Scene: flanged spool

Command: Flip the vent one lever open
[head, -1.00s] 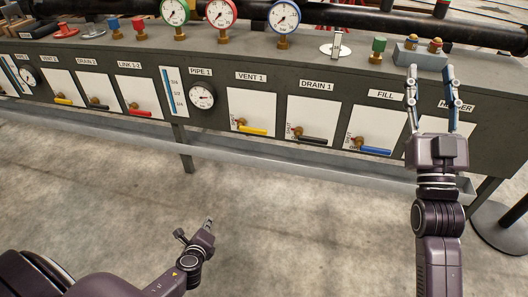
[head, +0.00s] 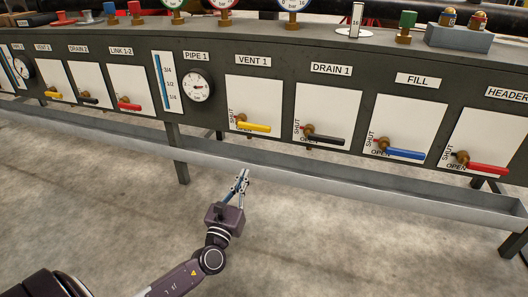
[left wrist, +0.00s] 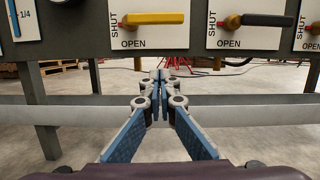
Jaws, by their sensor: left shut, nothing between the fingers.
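The vent 1 lever (head: 254,127) is a yellow handle on a brass valve, on the white plate below the VENT 1 label (head: 253,61). The handle lies about level, pointing right. In the left wrist view the yellow lever (left wrist: 155,19) lies just above the word OPEN, with SHUT written upright at its left. My left gripper (head: 244,174) is shut and empty, below and apart from the lever, near the grey trough. In the left wrist view its fingertips (left wrist: 160,75) meet below the plate. My right gripper is out of view.
A black drain 1 lever (head: 325,139), a blue fill lever (head: 405,154) and a red header lever (head: 488,169) sit to the right. A grey trough (head: 330,190) runs along below the panel. A pipe 1 gauge (head: 197,86) is at the left.

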